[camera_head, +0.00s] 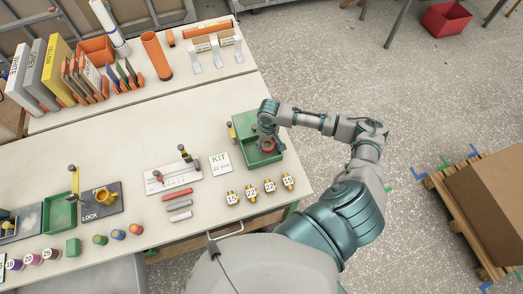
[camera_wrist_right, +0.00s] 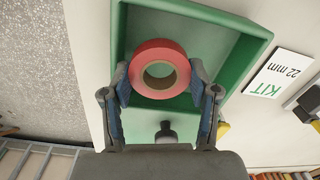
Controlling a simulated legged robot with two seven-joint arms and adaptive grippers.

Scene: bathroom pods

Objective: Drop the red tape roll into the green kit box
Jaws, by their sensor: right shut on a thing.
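The red tape roll (camera_wrist_right: 160,69) is held between the two fingers of my right gripper (camera_wrist_right: 159,82), which is shut on it, in the right wrist view. The roll is above the green kit box (camera_wrist_right: 258,30), over its open interior. In the head view the right gripper (camera_head: 268,138) is at the box (camera_head: 242,118) near the table's right edge, and part of the red roll (camera_head: 268,146) shows below the fingers. The arm covers part of the box. I cannot tell how high the roll is above the box floor. My left gripper is not in view.
Bins and binders (camera_head: 58,65) line the back.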

